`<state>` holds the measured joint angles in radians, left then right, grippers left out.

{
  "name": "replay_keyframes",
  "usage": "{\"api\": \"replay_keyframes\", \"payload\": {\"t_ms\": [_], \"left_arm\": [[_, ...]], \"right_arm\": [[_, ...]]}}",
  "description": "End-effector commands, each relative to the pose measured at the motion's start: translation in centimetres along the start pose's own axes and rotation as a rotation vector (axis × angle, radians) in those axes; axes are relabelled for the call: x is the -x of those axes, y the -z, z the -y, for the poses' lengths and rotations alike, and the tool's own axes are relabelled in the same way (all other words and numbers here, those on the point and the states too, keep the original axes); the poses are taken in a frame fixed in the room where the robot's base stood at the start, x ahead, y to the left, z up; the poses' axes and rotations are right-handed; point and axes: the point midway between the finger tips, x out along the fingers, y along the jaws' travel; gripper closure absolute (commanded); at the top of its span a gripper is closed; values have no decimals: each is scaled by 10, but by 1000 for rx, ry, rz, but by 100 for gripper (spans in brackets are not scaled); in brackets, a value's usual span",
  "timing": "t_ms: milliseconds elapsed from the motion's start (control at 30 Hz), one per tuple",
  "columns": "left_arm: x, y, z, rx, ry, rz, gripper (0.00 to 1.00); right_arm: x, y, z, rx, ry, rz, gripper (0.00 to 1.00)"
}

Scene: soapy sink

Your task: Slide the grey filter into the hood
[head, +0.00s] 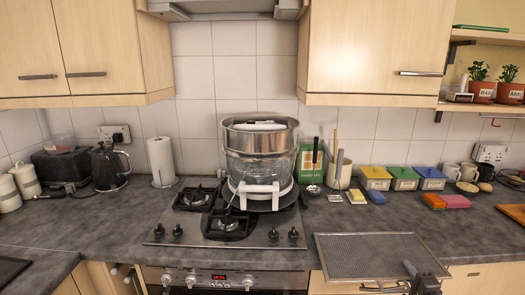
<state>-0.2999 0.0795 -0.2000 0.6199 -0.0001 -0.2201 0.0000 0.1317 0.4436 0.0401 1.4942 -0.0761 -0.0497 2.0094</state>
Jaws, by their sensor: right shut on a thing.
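The grey filter (375,255) is a flat mesh panel with a thin pale rim, at the lower right of the head view. It appears in front of and over the worktop's front edge; I cannot tell how far above it. My right gripper (409,275) comes in from the bottom and is shut on the filter's near edge, right of its middle. The hood (222,9) is at the top middle, between the wall cupboards. Only its lower part shows, and its opening is hard to see. My left gripper is not in view.
Wall cupboards (378,50) flank the hood. A jar of utensils (340,174) and several coloured boxes (404,178) line the back right. The worktop (95,220) left of the hob is mostly clear.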

Motion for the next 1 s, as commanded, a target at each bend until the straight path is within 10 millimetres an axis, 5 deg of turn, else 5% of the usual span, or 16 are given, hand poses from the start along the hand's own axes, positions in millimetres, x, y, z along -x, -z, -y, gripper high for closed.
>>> {"api": "replay_keyframes", "payload": {"t_ms": [1000], "left_arm": [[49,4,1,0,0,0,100]], "right_arm": [[67,0,1,-1,-5,-1,100]]}}
